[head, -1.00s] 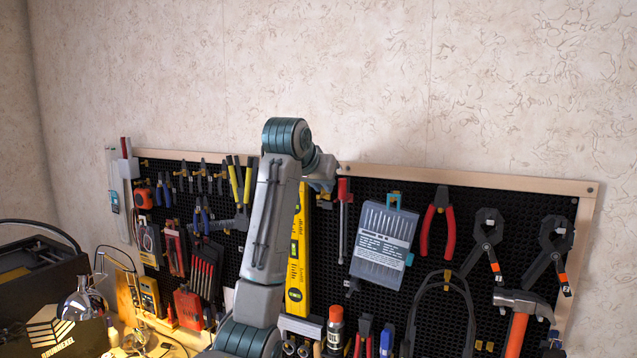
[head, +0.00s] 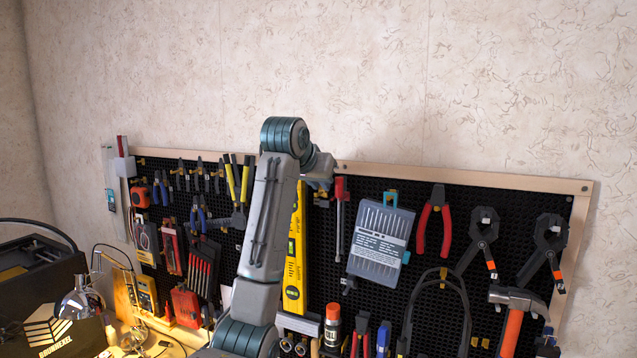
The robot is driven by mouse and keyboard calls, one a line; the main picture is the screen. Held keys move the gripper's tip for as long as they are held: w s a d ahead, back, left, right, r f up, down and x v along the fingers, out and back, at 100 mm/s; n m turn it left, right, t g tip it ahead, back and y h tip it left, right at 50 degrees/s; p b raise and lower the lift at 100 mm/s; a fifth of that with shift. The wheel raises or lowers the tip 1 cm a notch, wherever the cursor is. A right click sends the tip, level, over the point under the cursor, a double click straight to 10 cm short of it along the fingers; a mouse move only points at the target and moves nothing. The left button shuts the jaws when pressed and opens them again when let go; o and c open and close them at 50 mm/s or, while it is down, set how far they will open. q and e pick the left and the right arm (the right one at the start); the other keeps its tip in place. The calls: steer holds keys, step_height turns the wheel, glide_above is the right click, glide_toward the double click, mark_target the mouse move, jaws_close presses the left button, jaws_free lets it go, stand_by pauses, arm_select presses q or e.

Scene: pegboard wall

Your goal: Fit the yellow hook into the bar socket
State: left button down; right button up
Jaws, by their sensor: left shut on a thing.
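My left gripper (head: 320,184) is at the upper middle of the pegboard in the head view, just right of the yellow spirit level and left of a red-handled screwdriver. It is small and partly hidden by my own wrist. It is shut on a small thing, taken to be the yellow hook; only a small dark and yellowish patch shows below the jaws. Whether that patch touches the board is too small to tell. I cannot make out the bar socket. My right gripper is not in view.
The black pegboard (head: 352,279) has a wooden frame and is crowded with tools. Close to the gripper are the yellow level (head: 294,262), the screwdriver (head: 340,210) and a grey bit case (head: 381,242). A lamp (head: 82,302) stands at lower left. The wall above is bare.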

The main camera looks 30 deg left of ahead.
arm_select(q)
steer(key=shift+f, duration=0.1)
steer(key=shift+f+b, duration=0.35)
steer(key=shift+f, duration=0.55)
stand_by(1.2)
steer(key=c, duration=1.3)
jaws_free()
